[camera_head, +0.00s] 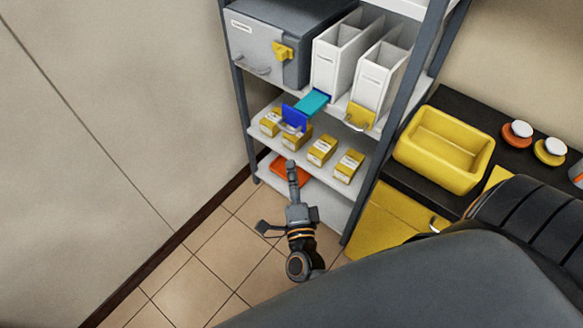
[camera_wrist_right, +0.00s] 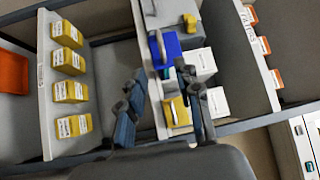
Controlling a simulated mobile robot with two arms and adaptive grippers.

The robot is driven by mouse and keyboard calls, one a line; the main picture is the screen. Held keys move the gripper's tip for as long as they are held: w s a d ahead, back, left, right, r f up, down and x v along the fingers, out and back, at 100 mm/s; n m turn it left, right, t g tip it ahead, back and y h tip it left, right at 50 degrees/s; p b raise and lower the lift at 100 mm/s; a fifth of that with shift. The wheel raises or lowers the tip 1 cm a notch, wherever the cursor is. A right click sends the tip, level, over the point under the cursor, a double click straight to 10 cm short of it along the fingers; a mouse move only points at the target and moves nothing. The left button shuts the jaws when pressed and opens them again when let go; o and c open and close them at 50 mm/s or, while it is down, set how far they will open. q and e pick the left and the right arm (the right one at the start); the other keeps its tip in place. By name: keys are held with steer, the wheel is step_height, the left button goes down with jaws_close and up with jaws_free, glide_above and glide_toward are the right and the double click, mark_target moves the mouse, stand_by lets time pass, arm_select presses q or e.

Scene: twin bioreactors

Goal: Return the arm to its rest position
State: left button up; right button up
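My right gripper (camera_head: 292,170) is in front of the shelf rack in the head view, below the blue-fronted cassette and apart from it. In the right wrist view its two dark fingers (camera_wrist_right: 160,100) stand wide apart with nothing held between them. The blue-fronted cassette (camera_head: 294,118) sticks out from the left white holder (camera_head: 329,71), with its teal body showing behind the front. It also shows in the right wrist view (camera_wrist_right: 170,47). My left gripper is not in view.
The shelf rack (camera_head: 241,115) carries a grey box (camera_head: 260,45), a yellow-fronted cassette (camera_head: 360,116) in the right white holder, several yellow boxes (camera_head: 321,151) and an orange tray (camera_head: 289,171). A yellow bin (camera_head: 446,176) stands on the dark counter. Floor is clear left of the rack.

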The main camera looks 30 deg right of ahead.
stand_by(0.4)
steer(key=s+a+f+n+g+y, duration=0.1)
steer(key=a+f+n+y, duration=0.25)
steer(key=f, duration=0.45)
steer(key=s+a+f+n+g+y, duration=0.1)
steer(key=a+f+n+y, duration=0.15)
steer(key=f+n, duration=0.35)
steer(key=s+a+f+n+g+y, duration=0.1)
steer(key=s+f+n+g, duration=0.3)
steer(key=f, duration=0.5)
steer(key=s+f+n+g+y, duration=0.2)
steer(key=s+f+n, duration=0.1)
steer(key=s+f, duration=0.4)
steer(key=s+d+f+n+g+h, duration=0.1)
steer(key=s+d+f+n+g, duration=0.2)
steer(key=s+f, duration=0.4)
steer(key=s+d+f+n+g, duration=0.4)
steer(key=s+d+f+g, duration=0.1)
steer(key=s, duration=1)
step_height(320, 180, down, 2)
steer(key=shift+s+d+f+g+h, duration=0.15)
steer(key=shift+s+f+g+h, duration=0.1)
steer(key=shift+s+g+h, duration=0.2)
